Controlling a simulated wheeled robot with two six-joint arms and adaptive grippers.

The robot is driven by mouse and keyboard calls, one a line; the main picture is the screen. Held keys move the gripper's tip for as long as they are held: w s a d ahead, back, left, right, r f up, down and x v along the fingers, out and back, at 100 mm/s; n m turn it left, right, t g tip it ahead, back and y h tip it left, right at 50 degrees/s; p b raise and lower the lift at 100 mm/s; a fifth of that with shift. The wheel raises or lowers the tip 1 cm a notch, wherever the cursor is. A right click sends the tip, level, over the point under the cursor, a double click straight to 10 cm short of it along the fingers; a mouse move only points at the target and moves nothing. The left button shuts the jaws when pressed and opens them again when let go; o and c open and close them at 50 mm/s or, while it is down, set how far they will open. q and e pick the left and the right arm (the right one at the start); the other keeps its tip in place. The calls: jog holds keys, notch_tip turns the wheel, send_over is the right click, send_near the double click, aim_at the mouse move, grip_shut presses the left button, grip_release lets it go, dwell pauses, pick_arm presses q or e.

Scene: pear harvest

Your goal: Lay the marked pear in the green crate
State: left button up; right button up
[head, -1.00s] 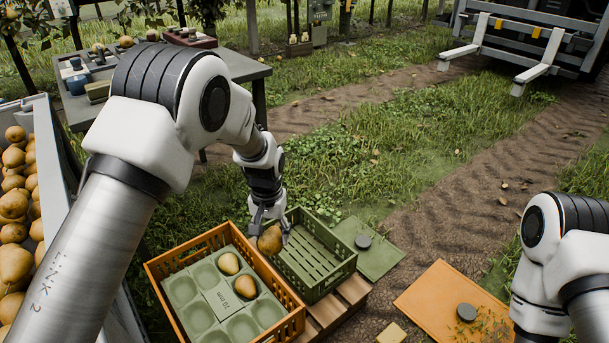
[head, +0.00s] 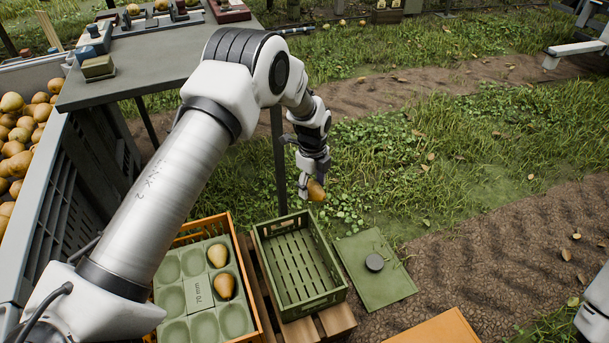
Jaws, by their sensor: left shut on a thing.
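My left gripper (head: 308,190) is shut on a brown-yellow pear (head: 316,190). It holds the pear in the air, above and beyond the far right corner of the green crate in the picture. I cannot make out a mark on the pear at this size. The green crate (head: 335,297) stands on wooden slats, and its slatted floor shows empty. My right gripper is out of the picture; only a bit of my right arm shows at the right edge.
An orange crate (head: 262,318) with a green cupped tray holding two pears (head: 217,256) stands left of the green crate. A green lid (head: 372,282) lies to its right. A grey table (head: 170,60) and a bin of pears (head: 62,150) are at the left.

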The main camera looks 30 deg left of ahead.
pick_arm(q)
jog(key=m, duration=0.1)
jog(key=a+m, duration=0.2)
jog(key=m, duration=0.1)
jog(key=shift+w+a+f+p, duration=0.15)
jog(key=shift+f+p, duration=0.1)
jog(key=shift+p, duration=0.1)
jog(key=shift+a+f+m, duration=0.15)
jog(key=shift+a+m, duration=0.05)
jog(key=shift+m, duration=0.3)
jog(key=shift+a+f, duration=0.1)
jog(key=shift+f, duration=0.15)
notch_tip(320, 180, down, 10)
jog(key=b, duration=0.8)
jog(key=shift+r, duration=0.25)
notch_tip(320, 180, down, 8)
jog(key=b, duration=0.5)
jog(key=shift+f, duration=0.2)
